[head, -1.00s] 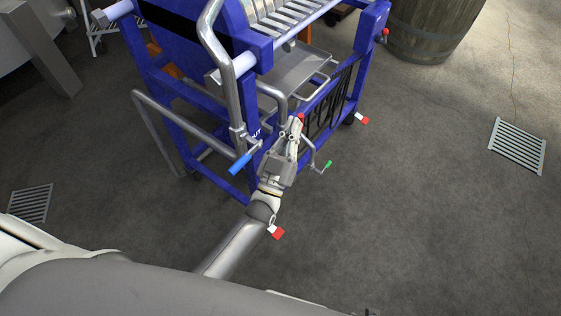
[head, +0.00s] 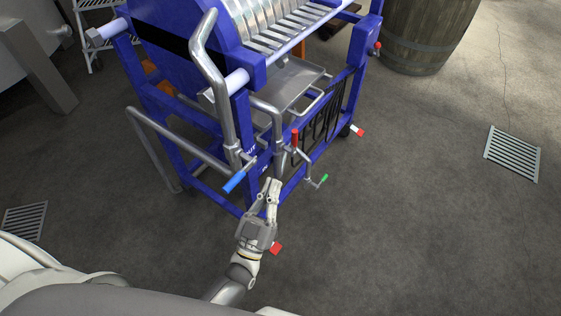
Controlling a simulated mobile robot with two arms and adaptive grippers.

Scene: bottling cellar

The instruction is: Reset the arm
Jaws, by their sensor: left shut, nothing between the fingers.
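My left gripper (head: 272,187) is in the head view, low in front of the blue machine (head: 243,118). Its fingers are together with nothing between them, and they point up toward the machine's lower frame. The tips lie below a red-handled lever (head: 295,138) in the picture and look apart from it. A blue-handled lever (head: 234,181) is to the left of the fingers, and a green-tipped crank (head: 323,178) is to the right. My right gripper is not in view.
A red-tipped part (head: 276,248) shows right beside my left wrist. A metal tray (head: 290,82) sits in the machine. A wooden barrel (head: 428,35) stands at the upper right. Floor drains lie at right (head: 512,154) and left (head: 24,221).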

